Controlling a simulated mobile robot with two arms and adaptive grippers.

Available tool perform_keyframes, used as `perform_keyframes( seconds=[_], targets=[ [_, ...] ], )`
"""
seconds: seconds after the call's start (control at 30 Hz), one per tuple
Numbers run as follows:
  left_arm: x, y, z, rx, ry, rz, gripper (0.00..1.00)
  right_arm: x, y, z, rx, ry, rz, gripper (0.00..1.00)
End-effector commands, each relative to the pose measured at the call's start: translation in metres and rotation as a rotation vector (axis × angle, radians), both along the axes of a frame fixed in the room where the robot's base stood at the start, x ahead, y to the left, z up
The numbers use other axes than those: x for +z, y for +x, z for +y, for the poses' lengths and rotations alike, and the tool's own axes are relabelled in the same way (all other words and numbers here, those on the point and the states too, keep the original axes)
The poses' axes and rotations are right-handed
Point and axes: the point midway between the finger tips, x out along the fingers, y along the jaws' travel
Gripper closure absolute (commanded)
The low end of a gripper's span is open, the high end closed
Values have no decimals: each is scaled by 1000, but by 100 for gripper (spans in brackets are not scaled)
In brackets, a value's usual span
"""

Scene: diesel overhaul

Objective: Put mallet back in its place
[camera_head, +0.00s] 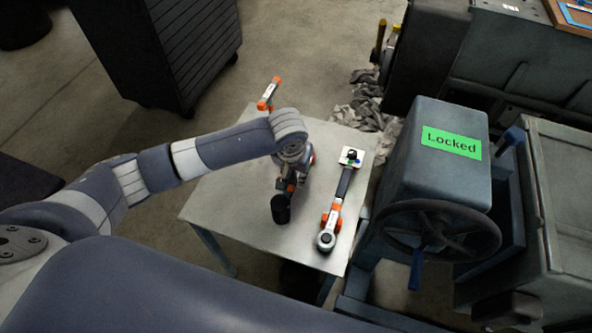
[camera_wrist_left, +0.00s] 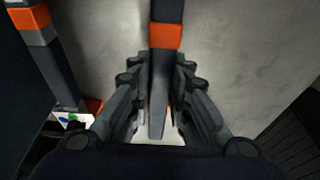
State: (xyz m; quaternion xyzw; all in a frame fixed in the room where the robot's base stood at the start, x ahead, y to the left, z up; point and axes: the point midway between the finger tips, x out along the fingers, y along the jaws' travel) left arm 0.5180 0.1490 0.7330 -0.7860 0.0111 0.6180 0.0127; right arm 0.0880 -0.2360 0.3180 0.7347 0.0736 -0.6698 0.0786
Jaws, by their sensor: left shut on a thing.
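My left gripper (camera_head: 290,181) is shut on the mallet's handle. In the left wrist view the dark handle (camera_wrist_left: 165,12) runs between the fingers of my left gripper (camera_wrist_left: 161,62), with the orange band beyond the fingertips. I cannot tell whether the head touches the table. My arm hides part of the handle in the head view. My right gripper is not in view.
A torque wrench (camera_head: 343,184) with orange parts lies right of the mallet, by a small white piece (camera_head: 352,155). An orange-and-white item (camera_head: 269,93) shows at the table's far corner. A handwheel (camera_head: 437,228) and a machine labelled "Locked" (camera_head: 451,142) stand right. The table's left side is clear.

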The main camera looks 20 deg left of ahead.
Motion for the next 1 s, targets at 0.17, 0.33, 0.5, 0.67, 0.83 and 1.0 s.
perform_keyframes(
  seconds=[0.17,0.33,0.5,0.67,0.83,1.0],
  targets=[
    [1,1,0,0,-1,-2,100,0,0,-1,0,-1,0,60],
    [-2,0,-1,0,-1,-1,100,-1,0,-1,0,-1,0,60],
    [-8,0,-1,0,-1,-1,100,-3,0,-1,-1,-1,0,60],
    [-14,0,0,0,0,0,100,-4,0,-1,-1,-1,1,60],
    [-21,0,-1,0,-1,-1,100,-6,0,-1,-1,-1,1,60],
    [-21,0,-1,-1,-1,-2,59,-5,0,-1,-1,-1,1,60]
  ],
)
